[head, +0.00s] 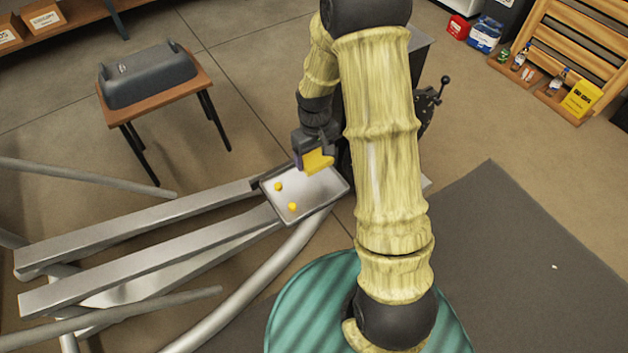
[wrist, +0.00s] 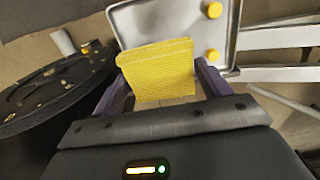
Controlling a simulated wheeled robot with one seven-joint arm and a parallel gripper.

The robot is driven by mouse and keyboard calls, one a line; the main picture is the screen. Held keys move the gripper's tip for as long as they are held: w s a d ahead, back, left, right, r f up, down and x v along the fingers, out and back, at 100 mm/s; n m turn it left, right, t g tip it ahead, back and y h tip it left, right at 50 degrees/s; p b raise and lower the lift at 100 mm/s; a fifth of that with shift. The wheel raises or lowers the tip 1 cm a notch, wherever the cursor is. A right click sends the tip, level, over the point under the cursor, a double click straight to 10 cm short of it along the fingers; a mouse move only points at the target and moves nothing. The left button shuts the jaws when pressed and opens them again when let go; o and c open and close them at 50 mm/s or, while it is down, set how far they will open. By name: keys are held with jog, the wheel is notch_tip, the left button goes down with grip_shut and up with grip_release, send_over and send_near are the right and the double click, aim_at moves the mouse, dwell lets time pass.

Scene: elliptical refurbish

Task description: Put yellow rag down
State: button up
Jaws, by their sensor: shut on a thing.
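The yellow rag (head: 317,161) is held in my gripper (head: 312,151), above the far edge of a pale metal tray (head: 325,198). In the wrist view the rag (wrist: 158,70) sits between the two purple fingers of my gripper (wrist: 160,82), which are shut on it. Its far end overlaps the tray (wrist: 150,18) in the picture. I cannot tell whether the rag touches the tray.
Two yellow knobs (head: 278,186) (head: 292,206) stand on the tray. Long metal rails (head: 150,220) run left from it. A small wooden table (head: 160,90) with a grey cover stands at the left. A dark round disc (wrist: 50,90) lies left in the wrist view.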

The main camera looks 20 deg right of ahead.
jog(key=b, duration=0.2)
send_over(314, 182)
notch_tip(314, 182, down, 6)
jog(key=shift+f+b, duration=0.45)
jog(key=shift+f, duration=1.4)
jog(key=shift+f, duration=0.1)
jog(key=o, duration=1)
jog(key=shift+c, duration=0.2)
notch_tip(314, 182, up, 12)
jog(key=p, duration=0.4)
